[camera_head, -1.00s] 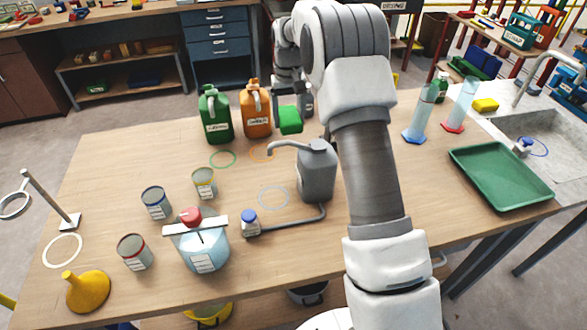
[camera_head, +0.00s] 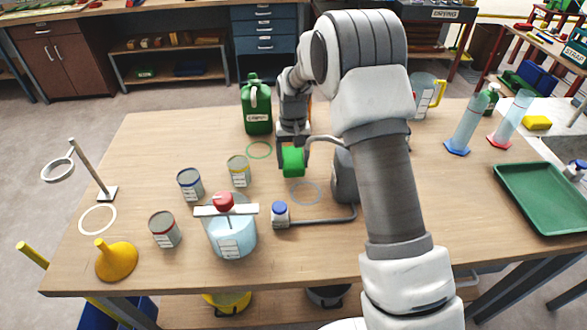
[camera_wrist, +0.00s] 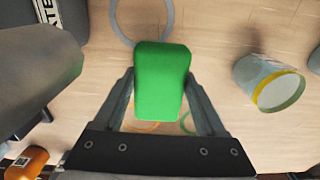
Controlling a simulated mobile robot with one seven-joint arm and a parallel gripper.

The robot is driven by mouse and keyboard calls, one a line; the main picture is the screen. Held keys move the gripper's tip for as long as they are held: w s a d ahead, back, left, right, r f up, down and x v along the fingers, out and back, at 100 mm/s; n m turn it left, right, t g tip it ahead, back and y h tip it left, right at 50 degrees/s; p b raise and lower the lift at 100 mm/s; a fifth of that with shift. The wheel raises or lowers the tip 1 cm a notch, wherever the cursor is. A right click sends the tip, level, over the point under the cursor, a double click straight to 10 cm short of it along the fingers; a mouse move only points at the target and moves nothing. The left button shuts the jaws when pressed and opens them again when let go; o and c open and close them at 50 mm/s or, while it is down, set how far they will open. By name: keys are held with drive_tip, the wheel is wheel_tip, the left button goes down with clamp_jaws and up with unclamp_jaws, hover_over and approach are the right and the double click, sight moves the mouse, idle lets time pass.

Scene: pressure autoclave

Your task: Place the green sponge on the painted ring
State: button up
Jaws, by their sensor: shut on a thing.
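The green sponge (camera_head: 293,161) is clamped between the fingers of my gripper (camera_head: 292,152), held above the table. In the wrist view the sponge (camera_wrist: 160,78) sits upright between both fingers (camera_wrist: 159,92). A grey-blue painted ring (camera_head: 305,205) lies on the table just in front of the sponge; its arc (camera_wrist: 174,18) shows beyond the sponge in the wrist view. A green ring (camera_head: 259,158) lies to the sponge's left. An orange ring (camera_wrist: 140,130) shows partly behind the fingers in the wrist view. A white ring (camera_head: 81,222) lies at far left.
A grey pump can (camera_head: 344,178) stands close right of the sponge, partly hidden by my arm. A yellow-banded can (camera_head: 239,172) is left. A green jug (camera_head: 256,108) stands behind.

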drive_tip(key=shift+f, duration=1.9)
drive_tip(key=shift+f, duration=0.1)
drive_tip(key=o, duration=1.4)
